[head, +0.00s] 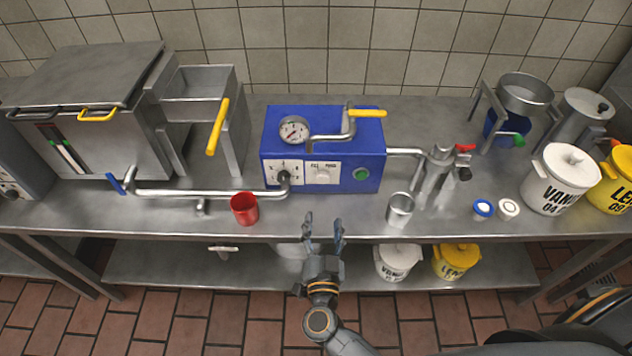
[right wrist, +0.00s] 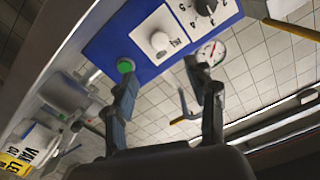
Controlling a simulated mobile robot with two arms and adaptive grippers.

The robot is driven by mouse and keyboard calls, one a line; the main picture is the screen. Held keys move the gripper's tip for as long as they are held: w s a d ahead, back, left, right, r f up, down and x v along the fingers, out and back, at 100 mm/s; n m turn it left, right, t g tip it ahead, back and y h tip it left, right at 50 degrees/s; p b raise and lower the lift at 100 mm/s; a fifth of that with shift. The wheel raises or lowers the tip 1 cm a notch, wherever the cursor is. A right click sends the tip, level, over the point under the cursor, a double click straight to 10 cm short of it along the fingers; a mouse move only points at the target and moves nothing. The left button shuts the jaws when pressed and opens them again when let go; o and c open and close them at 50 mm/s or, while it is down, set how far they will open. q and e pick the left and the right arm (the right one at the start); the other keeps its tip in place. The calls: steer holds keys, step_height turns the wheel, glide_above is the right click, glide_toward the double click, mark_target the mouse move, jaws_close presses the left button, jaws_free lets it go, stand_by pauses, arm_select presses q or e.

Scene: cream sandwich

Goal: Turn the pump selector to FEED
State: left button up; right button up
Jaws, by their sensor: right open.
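The blue pump box (head: 290,120) stands on the steel counter against the tiled wall. Its front carries a white plate with a pale round selector knob (head: 323,176), which also shows in the right wrist view (right wrist: 159,41). The plate's lettering and the knob's pointing direction are too small to read surely. My right gripper (head: 323,224) is open and empty, in front of the counter edge and below the knob, apart from it. In the right wrist view its two fingers (right wrist: 165,80) spread below the knob plate. My left gripper is not in view.
Left of the knob is a black numbered dial (head: 284,177); right of it is a green button (head: 361,174). A red cup (head: 244,208) and a steel cup (head: 400,208) stand near the counter edge. A horizontal pipe (head: 215,193) runs left of the box.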

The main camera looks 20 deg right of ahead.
mark_target(323, 180)
steer(key=x, duration=1.1)
steer(key=shift+w+f, duration=0.1)
steer(key=shift+w+d, duration=0.15)
steer(key=shift+w, duration=0.3)
steer(key=c, duration=1.2)
steer(key=shift+o, duration=0.2)
